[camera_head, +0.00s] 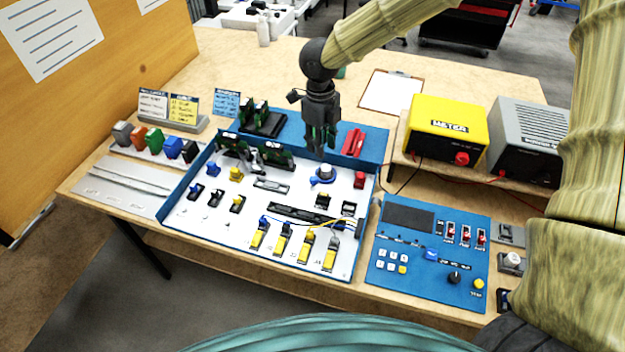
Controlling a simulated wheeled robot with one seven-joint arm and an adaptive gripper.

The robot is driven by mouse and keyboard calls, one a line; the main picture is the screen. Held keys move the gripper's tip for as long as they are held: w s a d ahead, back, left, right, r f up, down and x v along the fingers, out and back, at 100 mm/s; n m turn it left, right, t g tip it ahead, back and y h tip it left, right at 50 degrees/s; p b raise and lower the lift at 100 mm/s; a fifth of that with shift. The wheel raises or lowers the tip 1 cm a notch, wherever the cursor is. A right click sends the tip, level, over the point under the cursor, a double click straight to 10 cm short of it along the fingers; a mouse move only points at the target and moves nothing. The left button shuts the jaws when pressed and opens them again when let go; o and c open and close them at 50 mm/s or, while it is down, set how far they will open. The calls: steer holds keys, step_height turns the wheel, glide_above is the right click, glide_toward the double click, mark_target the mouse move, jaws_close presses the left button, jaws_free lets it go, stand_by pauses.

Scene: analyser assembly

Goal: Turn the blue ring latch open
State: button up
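The blue ring latch (318,181) sits on the white panel of the blue-walled tray, around the base of a grey round part (326,172). A small blue tab sticks out at its left. My gripper (319,150) points straight down just above and slightly left of the latch, close to it. Its dark fingers are small here and overlap each other. I cannot tell whether they are apart or shut, or whether they touch the latch.
A red clamp-like part (352,142) stands behind right, and a red block (360,180) lies right of the latch. Green boards (262,155) stand to the left. A yellow meter (447,128) and blue control panel (428,245) are at the right.

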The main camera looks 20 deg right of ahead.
mark_target(316, 180)
steer(key=f+b, duration=0.1)
steer(key=f, duration=0.8)
steer(key=a+f+b, duration=0.1)
steer(key=f, duration=0.4)
steer(key=shift+w+b, duration=0.35)
steer(key=shift+w, duration=0.05)
steer(key=shift+r, duration=0.1)
jaws_close()
